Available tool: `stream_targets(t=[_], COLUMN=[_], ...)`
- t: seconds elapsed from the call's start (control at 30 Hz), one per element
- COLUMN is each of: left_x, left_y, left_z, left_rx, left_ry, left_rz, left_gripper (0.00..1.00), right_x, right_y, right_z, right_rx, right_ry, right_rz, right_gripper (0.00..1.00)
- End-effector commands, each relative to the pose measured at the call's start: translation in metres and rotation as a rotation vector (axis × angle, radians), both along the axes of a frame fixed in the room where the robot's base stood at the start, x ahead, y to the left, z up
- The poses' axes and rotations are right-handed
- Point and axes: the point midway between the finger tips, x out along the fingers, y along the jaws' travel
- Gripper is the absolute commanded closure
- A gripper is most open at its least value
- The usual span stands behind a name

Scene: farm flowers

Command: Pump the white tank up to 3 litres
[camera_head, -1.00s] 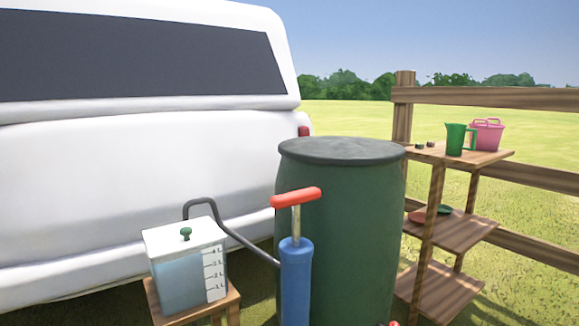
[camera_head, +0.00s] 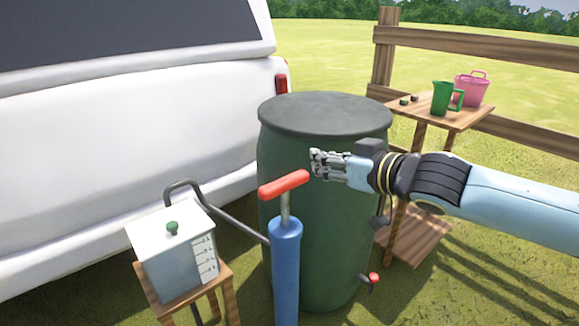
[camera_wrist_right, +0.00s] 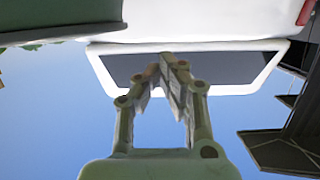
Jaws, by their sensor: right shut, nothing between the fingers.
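The tank (camera_head: 182,268) has a white lid with a green knob and a marked scale on its side. It stands on a small wooden stool, and its fill level is hard to read. The blue pump (camera_head: 286,270) stands upright to its right. Its red handle (camera_head: 284,185) is raised, with a length of silver rod showing below. A dark hose (camera_head: 226,222) runs between tank and pump. My right gripper (camera_head: 314,163) is shut and empty, just right of and slightly above the handle, apparently apart from it. Its closed fingers show in the right wrist view (camera_wrist_right: 163,62). My left gripper is out of view.
A green barrel (camera_head: 325,120) with a red-handled tap (camera_head: 373,278) stands close behind the pump. A white vehicle (camera_head: 110,140) fills the left. A wooden shelf (camera_head: 465,116) at right holds a green jug (camera_head: 441,98) and a pink bucket (camera_head: 471,90), beside a fence (camera_head: 480,44).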

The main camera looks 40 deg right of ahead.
Motion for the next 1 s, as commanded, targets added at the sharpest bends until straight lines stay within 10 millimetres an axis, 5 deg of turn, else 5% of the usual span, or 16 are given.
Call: stream_targets(t=[0.27, 0.57, 0.67, 1.0], left_x=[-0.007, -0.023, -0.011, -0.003], left_y=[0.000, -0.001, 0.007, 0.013], left_z=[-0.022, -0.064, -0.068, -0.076], left_rx=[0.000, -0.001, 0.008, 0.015], left_ry=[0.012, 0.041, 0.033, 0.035], left_rz=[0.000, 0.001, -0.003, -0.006], left_gripper=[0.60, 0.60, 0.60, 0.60], right_x=[0.019, 0.080, 0.099, 0.097], right_y=[0.001, 0.007, 0.008, 0.008], right_z=[-0.010, -0.026, -0.029, -0.064], right_rx=[0.002, 0.007, 0.006, 0.001], right_ry=[-0.002, 0.000, -0.001, 0.001], right_rz=[-0.002, -0.003, -0.001, 0.000], right_gripper=[1.00, 1.00, 1.00, 1.00])
